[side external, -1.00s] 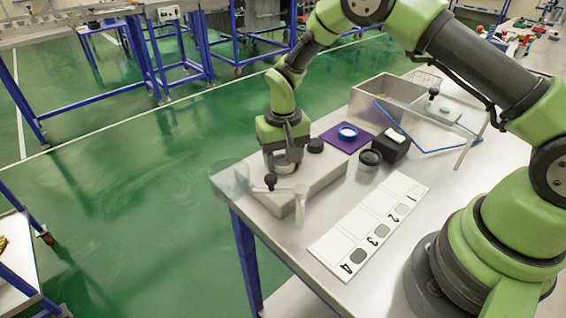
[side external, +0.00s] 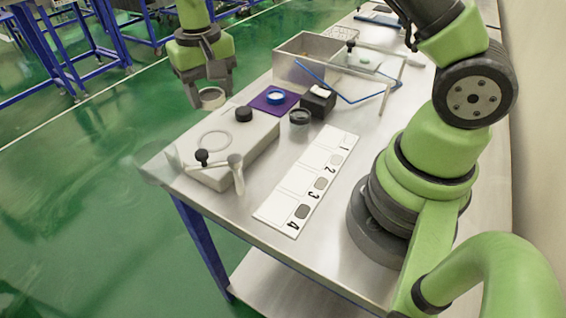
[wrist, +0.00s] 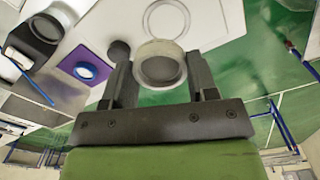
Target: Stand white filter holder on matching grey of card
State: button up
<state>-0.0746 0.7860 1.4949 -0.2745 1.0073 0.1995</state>
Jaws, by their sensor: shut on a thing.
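My gripper (side external: 210,97) is shut on the white filter holder (side external: 212,93), a pale round ring with a greyer inside. It is held in the air past the far-left side of the grey block, clear of the bench. In the wrist view the holder (wrist: 160,48) sits between the two fingertips. The white card (side external: 288,178) lies flat on the bench, right of the block. It has a row of grey patches numbered 1 to 4, from pale at 1 (side external: 336,160) to dark at 4 (side external: 302,212).
The grey block (side external: 212,170) bears a ring outline, a black knob (side external: 243,114) and a clear lever (side external: 236,170). A purple mat (side external: 261,105) with a blue-white ring, a dark round jar (side external: 299,117), a black box (side external: 318,100) and a metal bin (side external: 300,62) stand behind the card.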

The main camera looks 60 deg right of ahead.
send_over(298, 180)
notch_tip(298, 180, down, 3)
jog(key=shift+f, duration=4.95)
jog(key=shift+f, duration=0.15)
jog(key=o, duration=0.9)
